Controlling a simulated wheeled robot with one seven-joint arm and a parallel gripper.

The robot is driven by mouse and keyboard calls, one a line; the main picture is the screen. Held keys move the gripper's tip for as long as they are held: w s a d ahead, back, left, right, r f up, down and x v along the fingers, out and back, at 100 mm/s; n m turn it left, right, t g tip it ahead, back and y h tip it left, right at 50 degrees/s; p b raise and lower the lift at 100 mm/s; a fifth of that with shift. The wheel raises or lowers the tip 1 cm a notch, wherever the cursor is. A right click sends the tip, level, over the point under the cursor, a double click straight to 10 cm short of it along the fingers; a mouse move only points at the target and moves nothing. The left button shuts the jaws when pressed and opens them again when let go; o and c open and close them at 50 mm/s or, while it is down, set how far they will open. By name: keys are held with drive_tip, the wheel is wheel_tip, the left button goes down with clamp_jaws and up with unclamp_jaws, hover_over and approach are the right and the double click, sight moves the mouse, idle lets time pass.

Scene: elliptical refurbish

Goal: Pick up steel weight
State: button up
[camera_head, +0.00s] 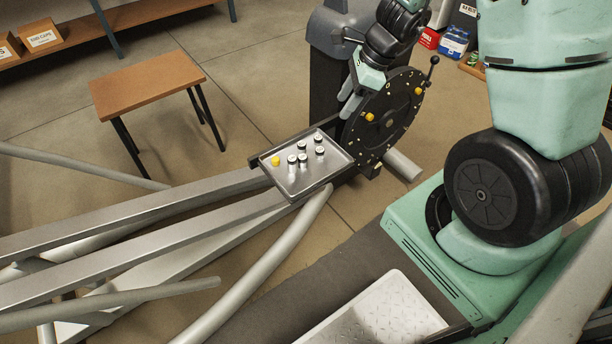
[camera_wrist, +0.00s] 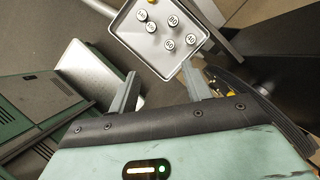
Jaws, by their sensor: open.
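Several small steel weights (camera_head: 303,160) stand upright in a shallow metal tray (camera_head: 328,176). They are short cylinders with dark-ringed white tops. In the wrist view the weights (camera_wrist: 168,45) show numbers on their tops, too small to read surely, and the tray (camera_wrist: 121,34) is at the top middle. I cannot tell which weight is the task's. My gripper (camera_head: 347,104) is above and behind the tray, beside a black disc. In the wrist view my gripper (camera_wrist: 159,74) has its two fingers wide apart with nothing between them. It touches no weight.
A yellow piece (camera_head: 276,160) stands in the tray's left part. The black disc (camera_head: 390,115) with yellow knobs rises close to the tray's right side. Metal beams (camera_head: 150,225) run left from the tray. A wooden stool (camera_head: 148,83) stands apart at the back left.

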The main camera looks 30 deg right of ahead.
drive_tip(key=d+f+m, duration=0.1)
drive_tip(key=d+f, duration=0.1)
drive_tip(key=b, duration=0.8)
approach(321, 150)
drive_tip(key=shift+m+h, duration=0.3)
drive_tip(key=shift+m, duration=0.1)
drive_tip(key=x, duration=0.9)
drive_tip(key=shift+a+f, duration=0.1)
drive_tip(key=shift+a, duration=0.15)
clamp_jaws()
